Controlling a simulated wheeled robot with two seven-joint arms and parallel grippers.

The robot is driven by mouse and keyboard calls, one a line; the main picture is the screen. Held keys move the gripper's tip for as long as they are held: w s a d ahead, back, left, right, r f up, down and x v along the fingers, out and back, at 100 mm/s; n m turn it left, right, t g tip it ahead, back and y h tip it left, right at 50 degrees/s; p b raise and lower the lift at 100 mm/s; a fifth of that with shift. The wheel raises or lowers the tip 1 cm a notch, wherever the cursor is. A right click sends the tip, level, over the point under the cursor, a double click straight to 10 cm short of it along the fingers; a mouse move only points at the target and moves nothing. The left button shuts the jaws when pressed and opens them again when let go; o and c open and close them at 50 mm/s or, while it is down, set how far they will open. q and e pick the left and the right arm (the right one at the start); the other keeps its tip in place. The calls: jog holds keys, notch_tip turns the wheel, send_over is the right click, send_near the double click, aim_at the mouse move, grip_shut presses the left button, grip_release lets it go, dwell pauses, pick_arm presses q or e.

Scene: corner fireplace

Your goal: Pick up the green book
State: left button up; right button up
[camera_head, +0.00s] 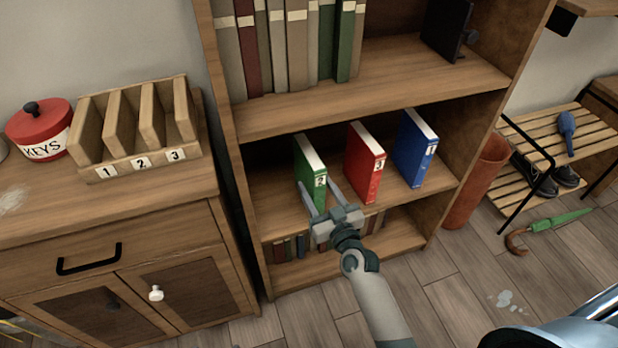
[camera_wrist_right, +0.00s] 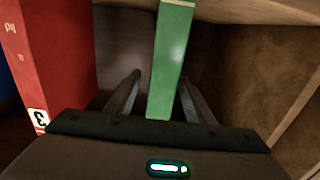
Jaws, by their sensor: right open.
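The green book (camera_head: 308,168) stands upright on the middle shelf, its spine marked 2. It also shows in the right wrist view (camera_wrist_right: 170,60). My right gripper (camera_head: 319,184) is open in front of it, one finger on each side of the book. In the right wrist view the right gripper (camera_wrist_right: 160,80) shows a gap between the book and the left finger; the right finger is close to the book, and I cannot tell whether it touches. My left gripper is not in view.
A red book (camera_head: 364,163) marked 3 stands right of the green one, then a blue book (camera_head: 413,150). The upper shelf board (camera_head: 400,85) is above. Small books (camera_head: 290,247) line the bottom shelf. A numbered wooden organiser (camera_head: 140,164) stands on the cabinet at left.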

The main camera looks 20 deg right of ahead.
jog(key=w, duration=0.4)
jog(key=shift+w+a+r, duration=0.15)
jog(key=shift+w+a, duration=0.2)
jog(key=shift+w, duration=0.05)
grip_shut()
